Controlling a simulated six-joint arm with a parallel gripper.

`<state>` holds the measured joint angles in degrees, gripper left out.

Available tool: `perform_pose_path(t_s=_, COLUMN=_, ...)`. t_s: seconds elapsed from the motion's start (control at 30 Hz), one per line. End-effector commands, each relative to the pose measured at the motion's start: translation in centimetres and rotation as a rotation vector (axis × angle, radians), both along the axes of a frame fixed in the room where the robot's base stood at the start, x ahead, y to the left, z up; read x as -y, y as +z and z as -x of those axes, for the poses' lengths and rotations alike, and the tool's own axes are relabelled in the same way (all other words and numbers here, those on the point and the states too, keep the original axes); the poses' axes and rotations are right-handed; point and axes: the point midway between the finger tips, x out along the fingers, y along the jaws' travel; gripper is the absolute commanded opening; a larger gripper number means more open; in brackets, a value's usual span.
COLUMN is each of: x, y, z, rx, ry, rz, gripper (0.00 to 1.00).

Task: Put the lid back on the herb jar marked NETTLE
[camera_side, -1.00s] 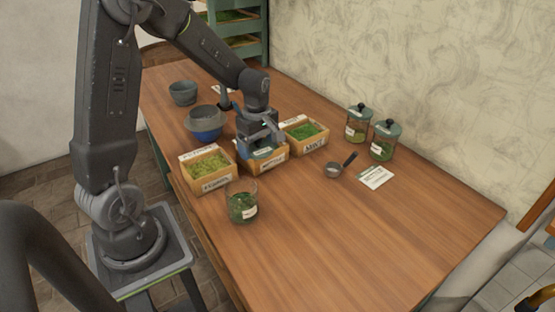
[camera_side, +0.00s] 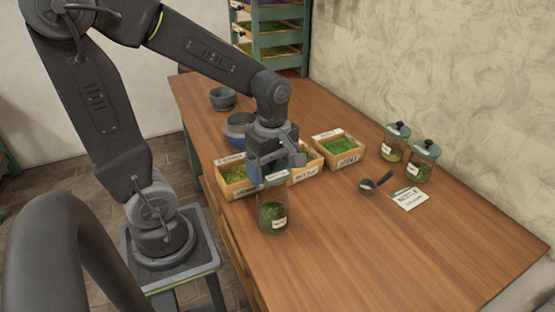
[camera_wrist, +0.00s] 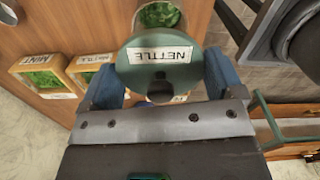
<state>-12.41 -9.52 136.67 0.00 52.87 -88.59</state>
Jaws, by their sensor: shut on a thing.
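My gripper (camera_side: 272,165) is shut on the round green lid (camera_wrist: 150,77), with one blue finger on each side of it. The lid bears a label reading NETTLE, upside down in the wrist view. In the side view the lid (camera_side: 275,179) is right over the open glass jar (camera_side: 271,216), which holds dark green herb and has a white label. In the wrist view the jar (camera_wrist: 158,14) shows past the lid's far edge, so the lid looks offset from its mouth. I cannot tell whether lid and jar touch.
Wooden boxes of herbs stand behind the jar, among them MINT (camera_side: 338,150) and NETTLE (camera_side: 306,174). Two lidded jars (camera_side: 394,143) (camera_side: 421,162), a small scoop (camera_side: 375,183) and a NETTLE card (camera_side: 409,199) are at right. The table's front right is clear.

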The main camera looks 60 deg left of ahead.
Motion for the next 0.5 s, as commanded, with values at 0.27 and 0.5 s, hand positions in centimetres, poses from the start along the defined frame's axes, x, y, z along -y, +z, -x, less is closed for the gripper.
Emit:
perform_pose_path(t_s=0.27, x=0.0, y=-2.4, z=0.0, rx=-0.004, ry=0.000, rz=0.001, gripper=0.64)
perform_pose_path(t_s=0.5, x=0.0, y=-4.6, z=0.0, rx=-0.003, ry=0.000, rz=0.001, gripper=0.64)
